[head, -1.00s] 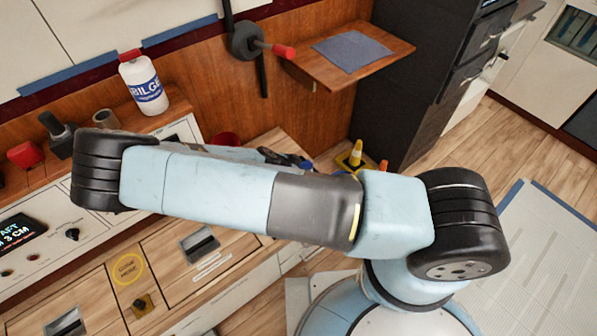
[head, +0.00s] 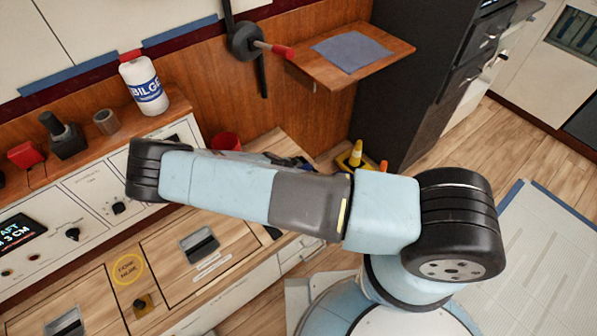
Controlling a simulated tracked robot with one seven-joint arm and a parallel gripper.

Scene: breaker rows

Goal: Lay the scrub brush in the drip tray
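I cannot make out a scrub brush or a drip tray in the head view. My arm crosses the middle of the picture and covers part of the counter. A dark shape with a bit of blue (head: 290,160) shows just above the arm, mostly covered; I cannot tell what it is. I cannot pick out my gripper's fingers; the end of the arm is hidden behind its nearer links.
A white BILGE bottle (head: 144,84) stands on the wooden ledge at the left. A red cup (head: 226,141) stands behind my arm. A wooden shelf (head: 390,55) holds a blue-grey cloth (head: 352,50).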

